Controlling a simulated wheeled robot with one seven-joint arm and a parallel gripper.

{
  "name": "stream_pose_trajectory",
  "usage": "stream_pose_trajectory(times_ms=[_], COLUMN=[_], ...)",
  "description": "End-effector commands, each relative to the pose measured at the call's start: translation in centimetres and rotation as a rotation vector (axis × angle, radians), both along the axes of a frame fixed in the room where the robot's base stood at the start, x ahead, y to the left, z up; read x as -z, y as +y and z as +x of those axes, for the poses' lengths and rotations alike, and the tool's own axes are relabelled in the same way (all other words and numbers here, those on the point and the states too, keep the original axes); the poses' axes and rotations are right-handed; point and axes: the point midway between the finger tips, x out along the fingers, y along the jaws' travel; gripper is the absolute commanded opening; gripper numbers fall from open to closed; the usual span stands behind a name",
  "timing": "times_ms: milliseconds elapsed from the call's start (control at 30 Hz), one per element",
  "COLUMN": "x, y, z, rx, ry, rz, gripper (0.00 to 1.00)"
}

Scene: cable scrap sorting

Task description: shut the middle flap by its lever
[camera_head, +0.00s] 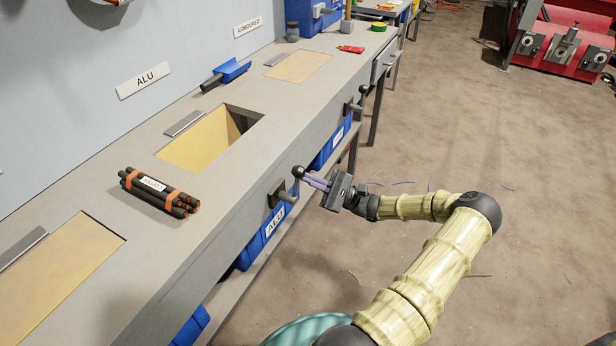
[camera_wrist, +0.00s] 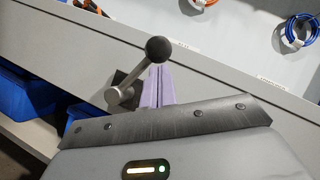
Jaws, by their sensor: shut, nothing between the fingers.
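The middle flap (camera_head: 195,142) is a yellow panel in the bench opening in front of the ALU sign. A dark gap shows at the opening's right end, so the flap stands open. Its lever (camera_head: 283,194) sticks out from the bench front on a dark bracket, with a black ball knob (camera_head: 298,171) raised at its end. My gripper (camera_head: 311,180) is shut and empty, its purple fingers close beside the knob. In the wrist view the fingers (camera_wrist: 158,78) are just right of the lever's shaft (camera_wrist: 134,80), below the knob (camera_wrist: 158,48). I cannot tell whether they touch.
A bundle of dark cables (camera_head: 160,190) with orange bands lies on the bench left of the opening. Blue bins, one marked ALU (camera_head: 262,240), sit under the bench. Another lever (camera_head: 357,102) sticks out farther along. The floor has cable scraps.

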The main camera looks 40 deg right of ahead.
Motion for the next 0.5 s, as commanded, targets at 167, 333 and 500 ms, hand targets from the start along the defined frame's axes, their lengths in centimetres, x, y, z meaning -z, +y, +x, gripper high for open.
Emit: stream_pose_trajectory(times_ms=[167,333,500], x=[-1.4,-1.9,-2.1], y=[0.0,0.6,0.9], z=[-0.7,-1.0,-1.4], rx=[0.013,0.013,0.017], ry=[-0.075,-0.134,-0.175], rz=[-0.143,-0.257,-0.337], gripper=[0.00,0.00,0.00])
